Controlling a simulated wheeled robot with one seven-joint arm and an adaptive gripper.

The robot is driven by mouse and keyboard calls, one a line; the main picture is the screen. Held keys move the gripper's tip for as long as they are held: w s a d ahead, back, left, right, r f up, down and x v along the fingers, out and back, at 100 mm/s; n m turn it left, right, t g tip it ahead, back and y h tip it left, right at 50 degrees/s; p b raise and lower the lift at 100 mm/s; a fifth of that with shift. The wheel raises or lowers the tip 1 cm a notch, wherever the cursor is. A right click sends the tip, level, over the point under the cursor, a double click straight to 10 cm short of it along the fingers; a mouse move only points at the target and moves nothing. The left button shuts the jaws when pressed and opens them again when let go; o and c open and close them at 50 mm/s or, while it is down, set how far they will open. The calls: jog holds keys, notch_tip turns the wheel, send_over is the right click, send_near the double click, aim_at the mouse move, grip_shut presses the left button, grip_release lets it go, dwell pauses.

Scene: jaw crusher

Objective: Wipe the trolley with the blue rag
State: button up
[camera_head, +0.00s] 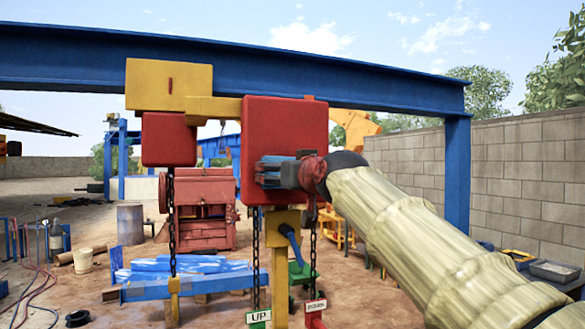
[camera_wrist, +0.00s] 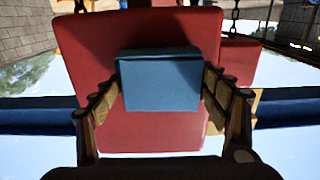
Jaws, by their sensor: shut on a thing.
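The trolley is a red and yellow hoist unit hung on a blue overhead beam. Its large red box (camera_head: 290,125) fills the middle of the head view and also shows behind the rag in the wrist view (camera_wrist: 150,30). Its yellow block (camera_head: 168,85) and smaller red box (camera_head: 168,138) are to the left. My gripper (camera_head: 272,173) is in front of the large red box's lower part. In the wrist view its fingers are shut on the blue rag (camera_wrist: 160,85), which looks like a folded block. I cannot tell whether the rag touches the red box.
The blue beam (camera_head: 400,90) crosses the top and has a post at right. Chains (camera_head: 171,220) and a yellow hook block hang below the trolley, with UP (camera_head: 258,317) and down tags. A red crusher (camera_head: 205,210) and a blue stand are behind. A block wall (camera_head: 520,185) is at right.

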jog(key=shift+s+a, duration=0.15)
jog(key=shift+a, duration=0.35)
